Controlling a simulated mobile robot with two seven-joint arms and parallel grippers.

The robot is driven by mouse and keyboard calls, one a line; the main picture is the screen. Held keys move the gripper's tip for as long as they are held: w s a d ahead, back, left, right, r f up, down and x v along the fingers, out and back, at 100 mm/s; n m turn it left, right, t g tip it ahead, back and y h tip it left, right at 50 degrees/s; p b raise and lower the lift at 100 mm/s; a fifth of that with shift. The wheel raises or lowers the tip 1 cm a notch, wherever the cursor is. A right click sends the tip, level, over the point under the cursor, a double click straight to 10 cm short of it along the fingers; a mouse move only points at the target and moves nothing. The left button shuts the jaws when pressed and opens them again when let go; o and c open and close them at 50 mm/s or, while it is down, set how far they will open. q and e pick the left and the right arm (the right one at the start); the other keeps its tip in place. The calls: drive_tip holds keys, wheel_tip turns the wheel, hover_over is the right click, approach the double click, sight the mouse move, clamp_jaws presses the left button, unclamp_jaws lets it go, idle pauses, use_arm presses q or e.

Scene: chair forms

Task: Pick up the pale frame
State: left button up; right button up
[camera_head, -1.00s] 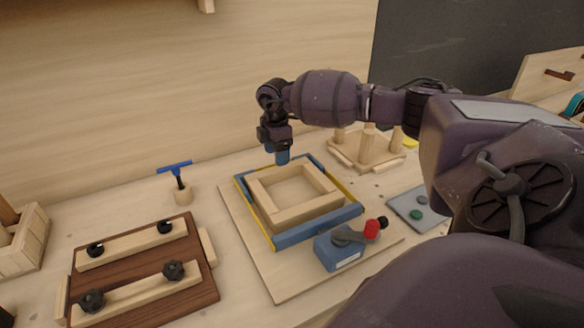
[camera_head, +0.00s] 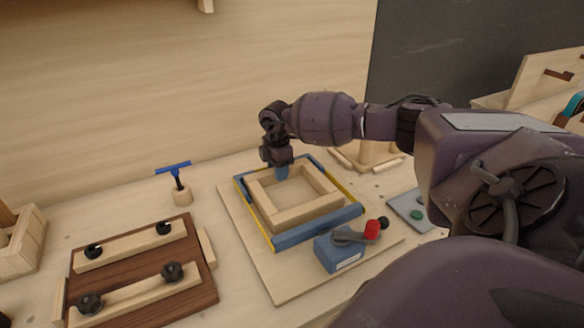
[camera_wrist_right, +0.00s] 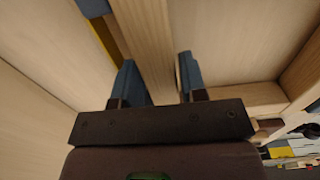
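The pale frame (camera_head: 297,214) is a square of light wooden bars. It sits inside a blue and yellow surround (camera_head: 318,228) on a pale board. My right gripper (camera_head: 282,173) points down at the far bar of the frame. In the right wrist view, its two blue fingers (camera_wrist_right: 158,78) are apart, one on each side of a pale bar (camera_wrist_right: 148,35). The fingers look open, and I cannot tell whether either touches the bar. My left gripper is not in view.
A blue clamp with a red knob (camera_head: 372,229) stands at the surround's near right corner. A dark brown board with pale bars and black knobs (camera_head: 190,290) lies at left. A blue T-handled tool (camera_head: 175,168) stands behind it. A grey plate (camera_head: 402,205) lies at right.

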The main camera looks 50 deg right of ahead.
clamp_jaws()
wheel_tip(320, 180, up, 20)
drive_tip(key=p, duration=0.1)
idle(0.6)
